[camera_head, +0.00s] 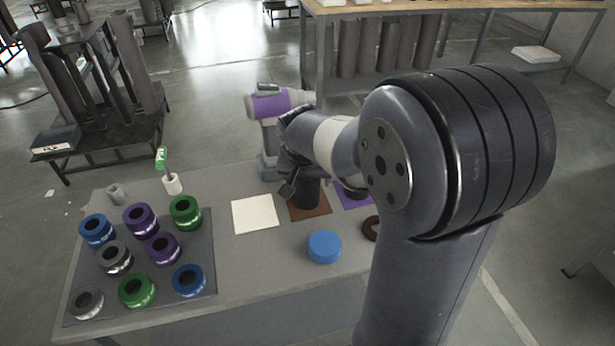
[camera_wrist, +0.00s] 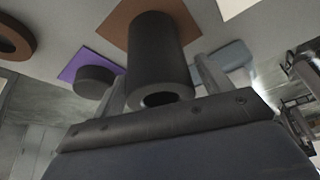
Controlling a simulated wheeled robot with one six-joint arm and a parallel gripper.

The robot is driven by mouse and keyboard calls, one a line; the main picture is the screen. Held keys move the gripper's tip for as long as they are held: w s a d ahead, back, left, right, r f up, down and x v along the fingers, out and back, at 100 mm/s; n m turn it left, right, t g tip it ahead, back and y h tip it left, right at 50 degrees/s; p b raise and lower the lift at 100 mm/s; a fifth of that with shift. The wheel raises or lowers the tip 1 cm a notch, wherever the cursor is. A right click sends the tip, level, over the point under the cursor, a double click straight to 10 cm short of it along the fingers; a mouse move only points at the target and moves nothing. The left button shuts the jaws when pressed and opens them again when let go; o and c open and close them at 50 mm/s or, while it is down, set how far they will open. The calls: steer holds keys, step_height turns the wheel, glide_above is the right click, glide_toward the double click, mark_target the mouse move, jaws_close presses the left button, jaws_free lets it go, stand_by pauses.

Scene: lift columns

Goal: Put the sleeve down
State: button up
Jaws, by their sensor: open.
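The sleeve is a dark grey hollow cylinder (camera_wrist: 160,55). It stands upright on a brown square mat (camera_wrist: 122,17); in the head view the sleeve (camera_head: 306,194) is partly hidden by my gripper. My gripper (camera_head: 290,188) is at the sleeve, beside its upper part. In the wrist view my gripper (camera_wrist: 160,78) is open, with one finger on each side of the sleeve. A gap shows at the right finger; contact at the left finger cannot be told.
A purple mat (camera_head: 352,203) lies right of the brown mat, and a white mat (camera_head: 255,214) lies left. A blue disc (camera_head: 324,246) and a brown ring (camera_head: 372,229) are nearer. A dark tray (camera_head: 208,262) with several coloured rings fills the left. A white-and-purple device (camera_head: 268,106) stands behind.

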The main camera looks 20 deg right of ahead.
steer(key=p+v, duration=0.1)
steer(key=v, duration=1.1)
steer(key=shift+s, duration=0.1)
steer(key=b+x, duration=0.1)
steer(key=x, duration=1.1)
steer(key=shift+f, duration=0.15)
step_height(320, 180, up, 2)
steer(key=shift+r, duration=0.6)
steer(key=shift+f, duration=0.1)
